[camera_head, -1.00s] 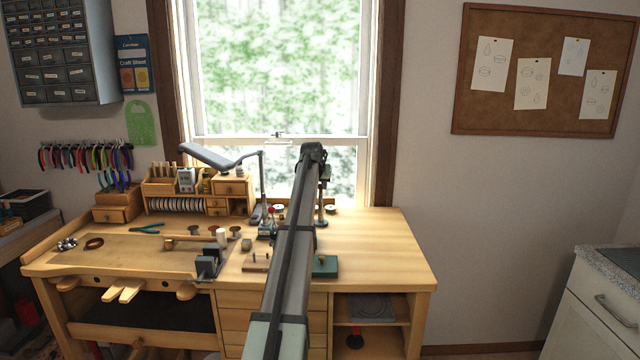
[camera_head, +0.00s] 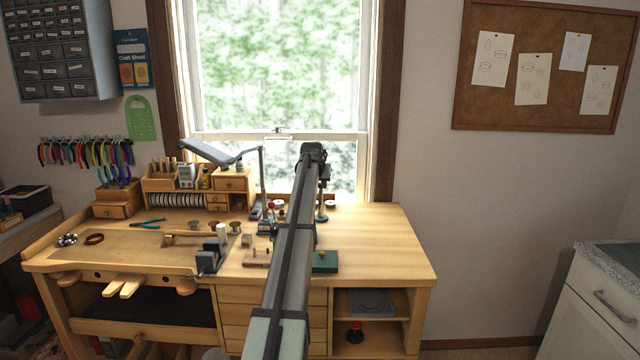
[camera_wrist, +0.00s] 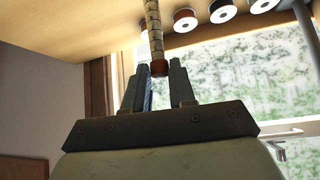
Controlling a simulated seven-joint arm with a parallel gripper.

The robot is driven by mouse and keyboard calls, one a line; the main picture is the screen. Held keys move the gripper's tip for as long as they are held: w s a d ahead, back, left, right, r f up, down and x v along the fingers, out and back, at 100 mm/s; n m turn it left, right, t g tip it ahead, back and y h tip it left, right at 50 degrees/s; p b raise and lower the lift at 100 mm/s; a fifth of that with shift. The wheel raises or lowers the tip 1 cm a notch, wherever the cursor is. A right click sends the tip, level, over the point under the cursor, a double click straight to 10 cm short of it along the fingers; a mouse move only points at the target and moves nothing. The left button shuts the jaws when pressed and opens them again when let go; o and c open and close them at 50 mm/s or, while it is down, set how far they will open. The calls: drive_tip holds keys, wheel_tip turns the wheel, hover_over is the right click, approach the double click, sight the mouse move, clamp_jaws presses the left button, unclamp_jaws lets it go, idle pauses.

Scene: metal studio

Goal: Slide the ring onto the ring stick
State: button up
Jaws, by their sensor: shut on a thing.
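In the wrist view, where the scene appears upside down, the ring stick (camera_wrist: 155,30) is a pale, tapered stick with dark graduation bands. A copper-coloured ring (camera_wrist: 158,68) is at its narrow end. My gripper (camera_wrist: 161,66) is shut on the ring, one finger on each side. I cannot tell how far the stick's tip sits inside the ring. In the head view my gripper (camera_head: 325,172) is above the upright ring stick (camera_head: 321,200) near the bench's back edge. The ring is too small to make out there.
The wooden bench (camera_head: 385,245) is clear on the right. Wire spools (camera_wrist: 185,20) stand close to the ring stick. A lamp (camera_head: 262,180) is to the left. A small vise (camera_head: 209,259) and a green block (camera_head: 325,260) are nearer the front.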

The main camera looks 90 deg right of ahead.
drive_tip(key=o, duration=0.9)
drive_tip(key=shift+o, duration=0.2)
drive_tip(key=v, duration=1.4)
drive_tip(key=shift+f, duration=0.1)
